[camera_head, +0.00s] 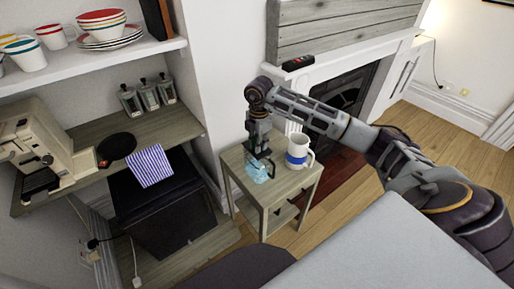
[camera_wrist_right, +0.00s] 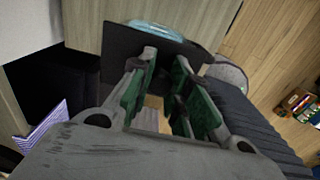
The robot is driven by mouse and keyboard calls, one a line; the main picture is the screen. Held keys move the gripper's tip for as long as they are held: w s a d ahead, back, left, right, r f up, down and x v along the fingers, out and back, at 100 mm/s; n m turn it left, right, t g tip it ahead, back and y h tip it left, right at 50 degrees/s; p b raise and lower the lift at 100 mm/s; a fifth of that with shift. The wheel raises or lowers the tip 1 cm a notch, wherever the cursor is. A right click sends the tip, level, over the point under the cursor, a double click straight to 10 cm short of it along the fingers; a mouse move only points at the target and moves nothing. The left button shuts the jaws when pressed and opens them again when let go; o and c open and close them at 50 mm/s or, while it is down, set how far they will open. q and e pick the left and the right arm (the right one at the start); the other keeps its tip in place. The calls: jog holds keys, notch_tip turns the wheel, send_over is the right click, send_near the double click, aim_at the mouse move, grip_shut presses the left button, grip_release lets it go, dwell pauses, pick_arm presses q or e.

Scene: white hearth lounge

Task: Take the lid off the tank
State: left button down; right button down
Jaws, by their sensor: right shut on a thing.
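The tank (camera_head: 255,174) is a small clear light-blue container on a small wooden side table (camera_head: 282,190). Its pale blue edge also shows at the top of the right wrist view (camera_wrist_right: 160,27). The lid (camera_wrist_right: 118,42) is a flat dark plate, which partly covers the tank in that view. My right gripper (camera_head: 262,154) points down over the tank, and its green-padded fingers (camera_wrist_right: 163,62) are shut on the lid. The exact grip point is hidden. I cannot tell whether the lid touches the tank. My left gripper is out of view.
A white mug with a blue band (camera_head: 298,152) stands close to the right of the tank on the same table. A fireplace (camera_head: 345,92) is behind. At left are a shelf with a coffee machine (camera_head: 30,140), canisters (camera_head: 148,95) and a striped cloth (camera_head: 150,165).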

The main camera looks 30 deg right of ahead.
jog(key=shift+r, duration=0.25)
notch_tip(320, 180, up, 9)
jog(key=shift+f, duration=0.1)
jog(key=shift+r, duration=0.35)
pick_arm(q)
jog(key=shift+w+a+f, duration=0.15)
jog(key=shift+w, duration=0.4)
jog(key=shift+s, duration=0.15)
